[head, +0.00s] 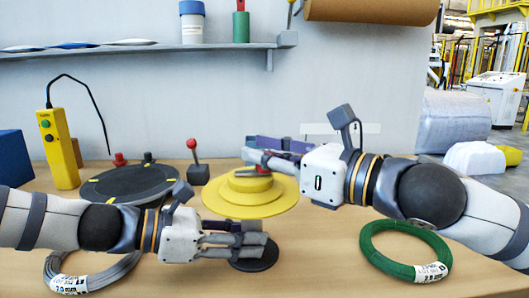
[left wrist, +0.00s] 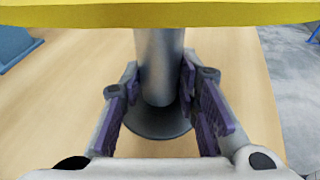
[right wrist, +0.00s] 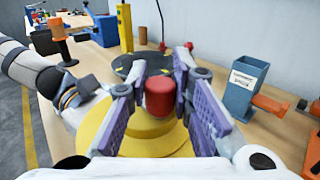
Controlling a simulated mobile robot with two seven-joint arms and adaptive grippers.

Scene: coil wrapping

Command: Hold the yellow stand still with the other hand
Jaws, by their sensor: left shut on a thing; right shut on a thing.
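The yellow stand (head: 230,203) has a wide round disc with a smaller stepped hub and a red knob (right wrist: 159,97) on top. Its grey post (left wrist: 158,65) runs down to a dark round base (left wrist: 158,130) on the table. My left gripper (head: 262,244) is shut on the post, below the disc; its fingers lie on both sides of the post in the left wrist view. My right gripper (head: 256,163) is shut on the red knob from above, with a finger on each side in the right wrist view. The stand is upright.
A green wire coil (head: 372,240) lies to the right and a grey wire coil (head: 54,262) at the front left. A black turntable (head: 130,185), a yellow button box (head: 60,150) and a red-knobbed lever (head: 195,160) stand at the back left. A shelf (head: 150,50) runs along the wall.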

